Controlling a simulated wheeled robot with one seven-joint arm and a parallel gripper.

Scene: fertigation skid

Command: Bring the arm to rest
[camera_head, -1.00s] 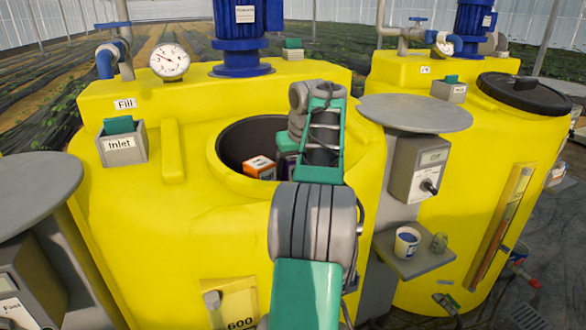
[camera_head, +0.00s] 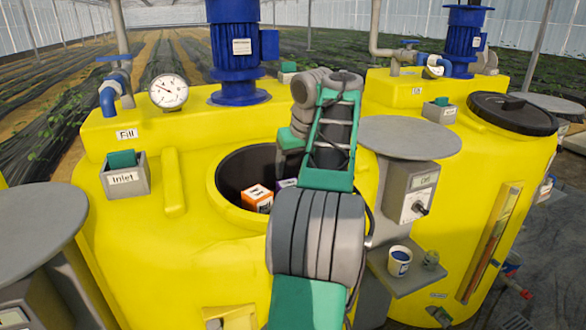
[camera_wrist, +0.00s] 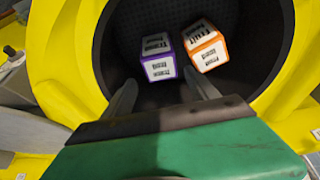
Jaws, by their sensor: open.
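My arm reaches forward over the left yellow tank (camera_head: 130,235) in the head view, above its round dark opening. My gripper (camera_wrist: 163,88) shows in the wrist view with its two grey fingers apart and nothing between them. It points into the tank opening. Inside lie an orange-edged box (camera_wrist: 205,46) with a "Fruit" label and a purple-edged box (camera_wrist: 158,58), side by side beyond the fingertips. The orange box also shows in the head view (camera_head: 257,198). My arm hides most of the purple box and the gripper's fingers there.
A grey inlet box (camera_head: 124,176), a pressure gauge (camera_head: 168,90) and a blue motor (camera_head: 236,50) stand on the left tank. To the right are a round grey plate (camera_head: 408,137), a control box (camera_head: 411,193) and a shelf with a cup (camera_head: 399,261). A second yellow tank has a black lid (camera_head: 514,114).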

